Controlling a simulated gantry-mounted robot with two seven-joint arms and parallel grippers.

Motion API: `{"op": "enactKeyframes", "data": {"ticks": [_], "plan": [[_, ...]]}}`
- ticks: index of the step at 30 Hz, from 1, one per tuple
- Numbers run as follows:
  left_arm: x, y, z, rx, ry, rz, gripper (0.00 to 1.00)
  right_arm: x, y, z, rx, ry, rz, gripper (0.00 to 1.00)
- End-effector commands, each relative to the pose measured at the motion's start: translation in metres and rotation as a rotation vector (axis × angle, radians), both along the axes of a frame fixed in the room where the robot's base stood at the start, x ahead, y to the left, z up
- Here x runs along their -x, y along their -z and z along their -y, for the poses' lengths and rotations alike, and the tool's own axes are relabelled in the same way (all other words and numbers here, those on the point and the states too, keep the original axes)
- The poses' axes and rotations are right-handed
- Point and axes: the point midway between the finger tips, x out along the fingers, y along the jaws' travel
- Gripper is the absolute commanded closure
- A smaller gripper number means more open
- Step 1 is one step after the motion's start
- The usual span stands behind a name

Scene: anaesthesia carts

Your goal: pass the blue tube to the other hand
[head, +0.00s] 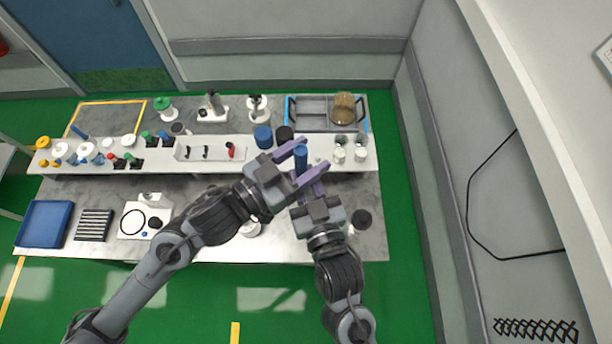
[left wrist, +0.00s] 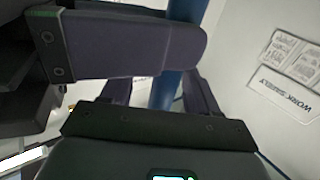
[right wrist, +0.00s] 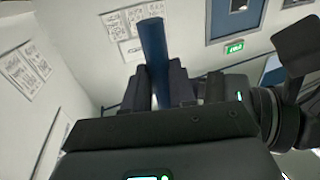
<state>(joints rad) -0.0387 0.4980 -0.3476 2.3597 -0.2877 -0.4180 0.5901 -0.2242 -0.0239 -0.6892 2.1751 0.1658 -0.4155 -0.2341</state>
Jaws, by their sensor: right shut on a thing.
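The blue tube (head: 300,157) stands roughly upright above the bench's right half in the head view. My right gripper (head: 308,184) is shut on it from the front; in the right wrist view the tube (right wrist: 153,48) rises between the close-set right fingers (right wrist: 160,85). My left gripper (head: 297,163) comes in from the left, its fingers apart on either side of the tube. In the left wrist view the tube (left wrist: 164,91) passes between the spread left fingers (left wrist: 158,92). A finger of my right gripper (left wrist: 130,45) hides part of it there.
Below lies a bench with a raised shelf (head: 270,150) carrying several jars, caps and small parts. A blue-edged tray (head: 308,124) with a brown item is at the back right. A blue tray (head: 45,222) lies at the front left.

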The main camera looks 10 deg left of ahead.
Motion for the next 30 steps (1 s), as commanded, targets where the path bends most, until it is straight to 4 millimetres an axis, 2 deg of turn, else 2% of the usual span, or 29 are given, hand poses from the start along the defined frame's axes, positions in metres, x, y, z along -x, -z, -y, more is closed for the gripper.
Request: {"op": "enactKeyframes", "data": {"ticks": [11,17,24,30], "plan": [[-0.001,-0.005,-0.001,-0.001,-0.002,0.002,0.4,-0.001,0.0,0.002,-0.001,0.005,0.0,1.0],[-0.001,-0.031,-0.001,-0.001,-0.002,0.006,0.4,-0.001,0.0,0.002,-0.001,0.006,0.0,1.0],[-0.001,-0.072,-0.001,-0.002,-0.001,0.008,0.4,-0.001,0.0,0.002,-0.001,0.006,0.0,1.0],[-0.001,-0.092,0.0,-0.002,-0.001,0.004,0.4,-0.001,0.0,0.002,-0.001,0.006,0.0,1.0]]}}
